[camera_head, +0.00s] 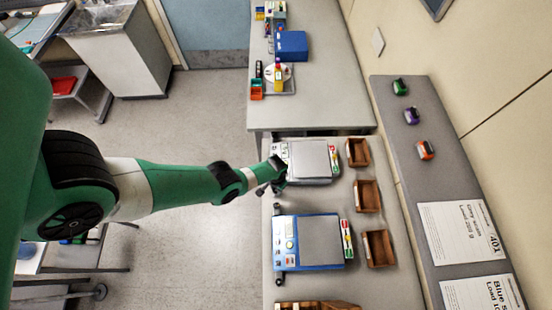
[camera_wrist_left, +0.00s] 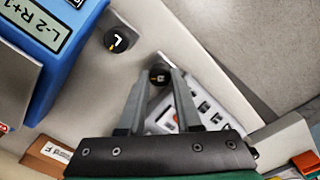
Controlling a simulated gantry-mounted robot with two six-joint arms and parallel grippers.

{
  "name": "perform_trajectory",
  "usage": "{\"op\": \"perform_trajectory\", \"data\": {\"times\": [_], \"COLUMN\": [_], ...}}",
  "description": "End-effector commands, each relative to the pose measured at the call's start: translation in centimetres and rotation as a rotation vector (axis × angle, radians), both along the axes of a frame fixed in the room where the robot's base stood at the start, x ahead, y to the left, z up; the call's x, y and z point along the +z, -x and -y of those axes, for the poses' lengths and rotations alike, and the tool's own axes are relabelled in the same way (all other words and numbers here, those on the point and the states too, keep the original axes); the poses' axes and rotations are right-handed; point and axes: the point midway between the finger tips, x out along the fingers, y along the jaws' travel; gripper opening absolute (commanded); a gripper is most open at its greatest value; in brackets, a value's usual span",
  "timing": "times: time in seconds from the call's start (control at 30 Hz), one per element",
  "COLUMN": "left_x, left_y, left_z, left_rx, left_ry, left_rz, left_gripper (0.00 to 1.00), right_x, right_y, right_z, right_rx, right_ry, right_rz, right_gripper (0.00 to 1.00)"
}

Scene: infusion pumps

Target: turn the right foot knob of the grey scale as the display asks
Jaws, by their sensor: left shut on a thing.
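The grey scale (camera_head: 312,162) stands on the bench in the head view, its plate facing up. Its keypad front (camera_wrist_left: 207,110) shows between and beside my fingers in the left wrist view. My left gripper (camera_head: 276,186) is at the scale's near front corner. Its fingers are shut on the dark right foot knob (camera_wrist_left: 159,75), which has a small yellowish mark. The arm and fingers cover part of that corner. I cannot read the grey scale's display. My right gripper is not in view.
A blue scale (camera_head: 321,238) stands close by; its display (camera_wrist_left: 45,22) reads "L-2 R+1". Its black L knob (camera_wrist_left: 118,40) is near my fingers. Brown wooden boxes (camera_head: 368,196) stand behind the scales. Printed sheets (camera_head: 460,232) lie on the side shelf.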

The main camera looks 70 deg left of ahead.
Motion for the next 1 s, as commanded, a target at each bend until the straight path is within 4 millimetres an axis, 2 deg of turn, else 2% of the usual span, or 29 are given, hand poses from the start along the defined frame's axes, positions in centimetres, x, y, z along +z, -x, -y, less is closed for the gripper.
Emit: {"op": "perform_trajectory", "data": {"times": [0.63, 0.67, 0.8, 1.0], "left_x": [-0.05, -0.05, -0.04, -0.03], "left_y": [0.03, 0.03, 0.03, 0.02], "left_z": [0.01, 0.01, 0.01, 0.00], "left_rx": [-0.060, -0.060, -0.060, -0.060], "left_ry": [0.000, 0.000, 0.000, 0.000], "left_rz": [0.000, 0.000, 0.000, 0.000], "left_gripper": [0.00, 0.38, 0.63, 0.63], "right_x": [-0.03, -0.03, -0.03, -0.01], "right_y": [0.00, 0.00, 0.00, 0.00], "right_z": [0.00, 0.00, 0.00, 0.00], "right_rx": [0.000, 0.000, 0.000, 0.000], "right_ry": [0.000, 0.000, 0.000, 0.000], "right_rz": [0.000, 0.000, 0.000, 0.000], "right_gripper": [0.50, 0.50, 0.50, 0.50]}}
